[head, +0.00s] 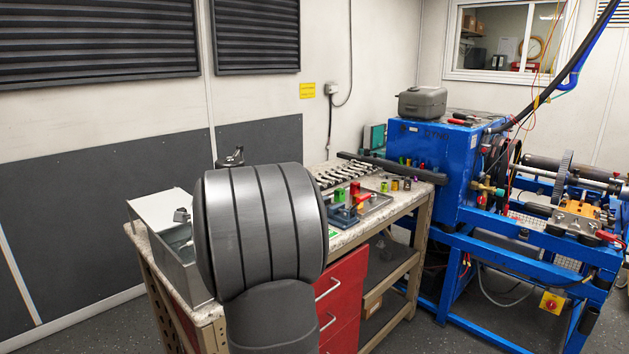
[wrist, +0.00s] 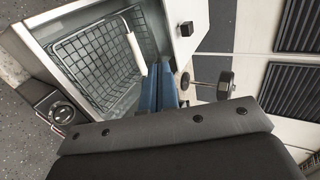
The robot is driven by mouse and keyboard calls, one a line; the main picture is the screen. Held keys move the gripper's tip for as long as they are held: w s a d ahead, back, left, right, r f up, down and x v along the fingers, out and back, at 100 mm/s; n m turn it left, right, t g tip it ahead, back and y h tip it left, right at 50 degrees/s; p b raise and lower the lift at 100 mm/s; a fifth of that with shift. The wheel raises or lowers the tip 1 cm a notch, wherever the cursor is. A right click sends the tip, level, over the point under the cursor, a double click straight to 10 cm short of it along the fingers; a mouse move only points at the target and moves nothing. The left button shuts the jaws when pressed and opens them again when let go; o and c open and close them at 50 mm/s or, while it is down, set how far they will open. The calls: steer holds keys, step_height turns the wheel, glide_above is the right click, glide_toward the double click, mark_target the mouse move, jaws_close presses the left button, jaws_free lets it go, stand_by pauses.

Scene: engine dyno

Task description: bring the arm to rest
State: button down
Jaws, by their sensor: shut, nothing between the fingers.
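My gripper (wrist: 159,76) shows in the wrist view as two blue fingers close together, shut and empty. It points toward an open grey box holding a wire basket (wrist: 95,65) with a white handle. The fingers overlap the right part of the box in the picture; I cannot tell how far above it they are. In the head view my dark grey arm fills the middle front and the gripper is hidden behind it.
The box (head: 185,262) with its white lid (head: 158,208) stands on the left end of the workbench (head: 408,202). A black dumbbell-shaped thing (wrist: 226,84) is right of my fingers. Small coloured parts, red drawers (head: 342,290) and a blue test stand (head: 425,160) lie to the right.

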steer(key=x, duration=0.9)
steer(key=w+a, duration=0.3)
steer(key=w, duration=0.1)
steer(key=s+d+r, duration=0.4)
steer(key=s+d, duration=0.7)
steer(key=s, duration=0.1)
steer(key=w+a+r+n+g+y, duration=0.1)
steer(key=w+a+r+n+g, duration=0.1)
steer(key=w+a+r+n, duration=0.1)
steer(key=shift+w+a+r+n, duration=0.2)
steer(key=shift+a+r+n, duration=0.6)
steer(key=shift+a+n, duration=0.55)
steer(key=shift+d, duration=0.2)
